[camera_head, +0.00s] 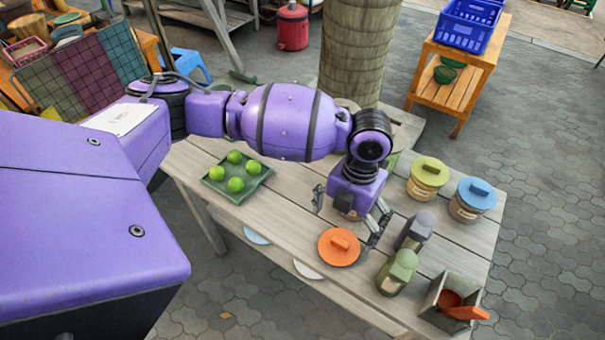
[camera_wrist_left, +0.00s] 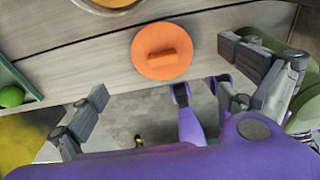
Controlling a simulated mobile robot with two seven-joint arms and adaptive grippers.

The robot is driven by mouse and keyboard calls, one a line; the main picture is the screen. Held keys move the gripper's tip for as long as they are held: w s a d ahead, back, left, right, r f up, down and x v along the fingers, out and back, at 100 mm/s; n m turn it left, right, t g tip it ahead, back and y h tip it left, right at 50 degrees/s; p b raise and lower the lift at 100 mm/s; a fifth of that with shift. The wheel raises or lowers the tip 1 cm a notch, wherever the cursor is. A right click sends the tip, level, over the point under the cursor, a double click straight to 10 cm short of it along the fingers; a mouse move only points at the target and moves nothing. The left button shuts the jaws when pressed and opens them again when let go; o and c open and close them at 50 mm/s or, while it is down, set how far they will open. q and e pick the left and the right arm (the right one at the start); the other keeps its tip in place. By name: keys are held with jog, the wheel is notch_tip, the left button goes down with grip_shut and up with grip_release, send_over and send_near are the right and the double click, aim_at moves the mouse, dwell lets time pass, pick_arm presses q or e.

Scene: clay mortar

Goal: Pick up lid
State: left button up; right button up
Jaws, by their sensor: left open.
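The orange lid (camera_head: 339,247) is a flat disc with a raised bar handle, lying on the wooden table near its front edge. It also shows in the left wrist view (camera_wrist_left: 162,52), at upper centre. My left gripper (camera_head: 347,217) is open and empty, pointing down above the table just behind the lid in the head view. Its fingers are spread wide in the left wrist view (camera_wrist_left: 160,75), with the lid ahead between them and apart from both. Part of a round, tan-rimmed container shows at the top of the wrist view. My right gripper is not in view.
A jar with a yellow lid (camera_head: 429,171) and one with a blue lid (camera_head: 478,190) stand at the right. A green tray (camera_head: 211,188) holds several green balls.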

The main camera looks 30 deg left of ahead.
aim_at(340, 241)
pick_arm(q)
jog(key=shift+w+f, duration=0.2)
jog(key=shift+w, duration=0.05)
jog(key=shift+s+f, duration=0.25)
jog(key=shift+f, duration=0.3)
jog(key=shift+s+f, duration=0.2)
jog(key=shift+f, duration=0.35)
jog(key=shift+s+f, duration=0.15)
jog(key=shift+f, duration=0.15)
jog(key=f, duration=0.4)
jog(key=shift+s+d+f, duration=0.1)
jog(key=shift+s+f, duration=0.05)
jog(key=shift+s, duration=0.05)
jog(key=c, duration=1)
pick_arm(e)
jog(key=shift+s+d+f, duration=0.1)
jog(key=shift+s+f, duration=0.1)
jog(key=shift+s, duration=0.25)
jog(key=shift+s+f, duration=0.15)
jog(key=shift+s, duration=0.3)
